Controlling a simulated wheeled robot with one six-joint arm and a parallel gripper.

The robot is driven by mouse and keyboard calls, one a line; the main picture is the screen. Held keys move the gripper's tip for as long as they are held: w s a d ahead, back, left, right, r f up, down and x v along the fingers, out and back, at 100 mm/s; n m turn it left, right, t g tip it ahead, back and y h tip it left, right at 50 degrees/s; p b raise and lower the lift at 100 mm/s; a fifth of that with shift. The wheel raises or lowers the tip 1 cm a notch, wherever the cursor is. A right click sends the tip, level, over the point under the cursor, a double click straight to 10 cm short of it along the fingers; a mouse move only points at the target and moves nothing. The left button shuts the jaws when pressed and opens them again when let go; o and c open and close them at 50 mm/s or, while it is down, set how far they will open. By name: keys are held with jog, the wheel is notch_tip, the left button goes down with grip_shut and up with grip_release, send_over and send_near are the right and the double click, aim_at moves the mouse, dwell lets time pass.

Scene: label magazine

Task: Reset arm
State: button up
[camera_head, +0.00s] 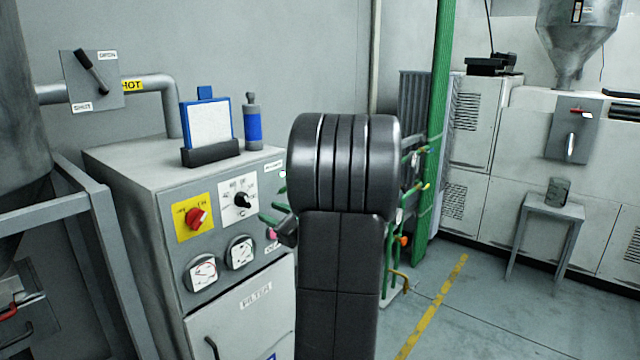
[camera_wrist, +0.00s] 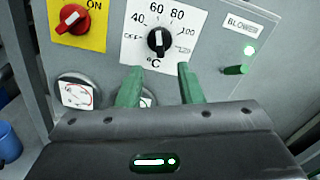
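My gripper (camera_wrist: 160,67) shows two green fingers standing apart with nothing held between them. In the wrist view its fingertips are just below the black temperature knob (camera_wrist: 158,41) on a white dial plate; how far they are from the panel is hard to tell. In the head view my dark arm stands in front of the grey control cabinet (camera_head: 130,165), with green fingers (camera_head: 273,221) partly showing at its left, right of the knob (camera_head: 242,200).
A red switch (camera_head: 196,217) on a yellow plate and two gauges (camera_head: 203,271) are on the cabinet front. A framed white panel (camera_head: 209,124) and a blue-banded bottle (camera_head: 252,124) stand on top.

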aim_at(248, 203)
jog(key=p+x, duration=0.1)
jog(key=x, duration=0.7)
jog(key=shift+w+a, duration=0.1)
jog(key=shift+a, duration=0.1)
jog(key=shift+d, duration=0.1)
